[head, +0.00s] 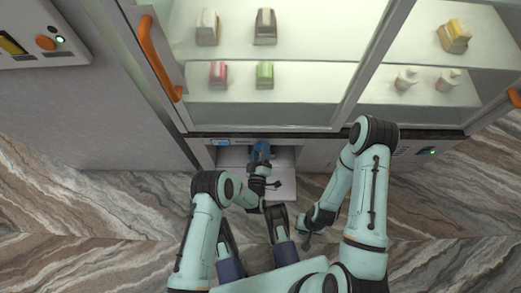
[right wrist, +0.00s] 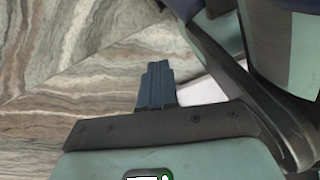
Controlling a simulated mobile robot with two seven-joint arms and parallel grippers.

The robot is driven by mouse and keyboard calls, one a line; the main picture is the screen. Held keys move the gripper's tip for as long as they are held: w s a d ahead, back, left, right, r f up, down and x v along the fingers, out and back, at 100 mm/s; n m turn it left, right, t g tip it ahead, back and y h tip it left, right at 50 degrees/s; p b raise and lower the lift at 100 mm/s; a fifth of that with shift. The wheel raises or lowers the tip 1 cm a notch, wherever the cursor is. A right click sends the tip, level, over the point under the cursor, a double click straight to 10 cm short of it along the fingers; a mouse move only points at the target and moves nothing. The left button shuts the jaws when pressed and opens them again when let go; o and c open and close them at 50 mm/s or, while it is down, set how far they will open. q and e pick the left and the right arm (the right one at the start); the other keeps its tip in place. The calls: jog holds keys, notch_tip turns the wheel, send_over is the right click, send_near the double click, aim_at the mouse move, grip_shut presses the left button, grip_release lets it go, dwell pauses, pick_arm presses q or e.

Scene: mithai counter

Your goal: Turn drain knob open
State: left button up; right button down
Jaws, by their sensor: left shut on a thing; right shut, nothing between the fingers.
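My left gripper (head: 261,153) reaches into the open recess (head: 284,186) low in the front of the counter. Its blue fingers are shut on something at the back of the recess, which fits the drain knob. The knob itself is hidden behind the fingers and wrist, so its turn angle cannot be told. My right gripper is shut and empty; its blue fingers (right wrist: 155,86) are together in the right wrist view, over the floor. In the head view the right wrist hangs in front of the counter, right of the recess, apart from it.
The glass display case (head: 270,110) above holds several sweets on its shelves. Its orange handle (head: 158,58) stands out at the left. A control panel (head: 40,36) with an orange button is at the upper left. The marbled floor (head: 60,195) is clear on both sides.

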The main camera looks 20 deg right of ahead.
pick_arm(q)
jog(key=shift+d+r+m+y+p, duration=0.1)
jog(key=shift+m+y+p, duration=0.4)
jog(key=shift+m, duration=2.1)
jog(key=shift+d+r+m+y+p, duration=0.1)
jog(key=shift+m+p, duration=0.65)
jog(key=shift+m, duration=1.85)
jog(key=shift+d+m+y+p, duration=0.1)
jog(key=shift+m+y+p, duration=0.4)
jog(key=shift+m, duration=2.1)
pick_arm(e)
jog(key=w+a+r+t, duration=0.1)
jog(key=w+r+t, duration=0.2)
jog(key=w+r, duration=0.2)
jog(key=shift+w+r, duration=0.2)
jog(key=shift+w, duration=1.25)
pick_arm(q)
jog(key=o, duration=1)
jog(key=shift+a+f, duration=0.1)
